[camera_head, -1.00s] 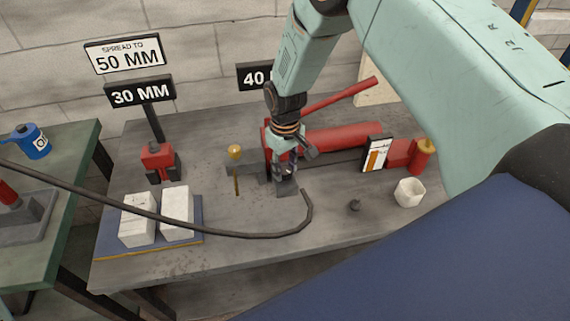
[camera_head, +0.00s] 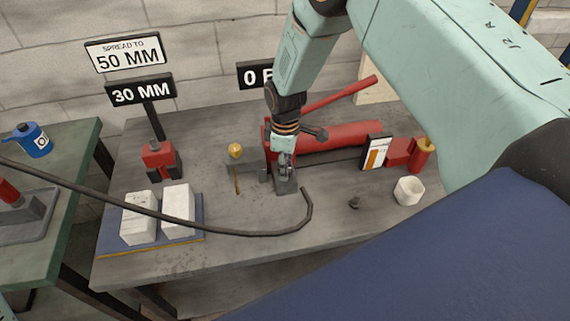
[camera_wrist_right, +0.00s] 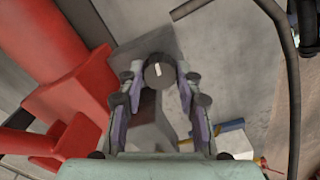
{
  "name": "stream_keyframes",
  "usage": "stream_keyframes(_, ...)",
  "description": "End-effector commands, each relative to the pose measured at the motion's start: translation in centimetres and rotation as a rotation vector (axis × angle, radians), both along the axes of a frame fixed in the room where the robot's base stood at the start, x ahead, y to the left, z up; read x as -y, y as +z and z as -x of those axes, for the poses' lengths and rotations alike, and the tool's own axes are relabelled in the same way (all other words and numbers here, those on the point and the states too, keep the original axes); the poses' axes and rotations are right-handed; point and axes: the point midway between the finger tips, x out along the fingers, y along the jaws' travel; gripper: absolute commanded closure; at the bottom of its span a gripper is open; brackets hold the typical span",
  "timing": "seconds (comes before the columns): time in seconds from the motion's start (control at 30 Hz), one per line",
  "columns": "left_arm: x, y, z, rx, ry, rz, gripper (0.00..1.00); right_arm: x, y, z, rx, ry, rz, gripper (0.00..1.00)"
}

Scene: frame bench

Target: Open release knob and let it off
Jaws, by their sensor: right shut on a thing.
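The release knob (camera_wrist_right: 158,71) is a dark round cap with a white mark, on the grey block (camera_wrist_right: 140,47) of the red pump. My right gripper (camera_wrist_right: 158,82) is shut on it, one finger on each side. In the head view my right gripper (camera_head: 285,172) comes down on this block in front of the red pump body (camera_head: 340,138), and its fingers hide the knob. The red pump lever (camera_head: 340,95) slants up to the right. A black sign (camera_head: 255,75) behind shows a 0, the rest covered by my arm. My left gripper is out of view.
A black hose (camera_head: 250,235) curves across the bench front. White blocks (camera_head: 178,208) on a blue plate, a red spreader (camera_head: 157,158) and a brass-topped gauge post (camera_head: 236,152) stand left. A white cup (camera_head: 408,191) stands right. Clear bench lies ahead of the hose.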

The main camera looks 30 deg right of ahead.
Motion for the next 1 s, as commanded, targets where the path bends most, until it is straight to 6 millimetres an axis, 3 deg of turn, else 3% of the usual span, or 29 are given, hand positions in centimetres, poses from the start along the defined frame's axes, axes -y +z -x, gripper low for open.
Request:
stream_keyframes(0.53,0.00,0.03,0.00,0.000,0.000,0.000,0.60,0.08,0.17,-0.15,0.004,0.024,0.000,0.97)
stream_keyframes(0.57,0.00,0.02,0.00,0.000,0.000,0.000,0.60,0.08,0.17,-0.15,0.004,0.024,0.000,0.64)
stream_keyframes(0.8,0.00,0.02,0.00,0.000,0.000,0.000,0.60,0.05,0.10,-0.10,0.002,0.024,0.000,0.43)
stream_keyframes(1.0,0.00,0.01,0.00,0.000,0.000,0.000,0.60,0.03,0.05,-0.05,0.001,0.024,0.000,0.42)
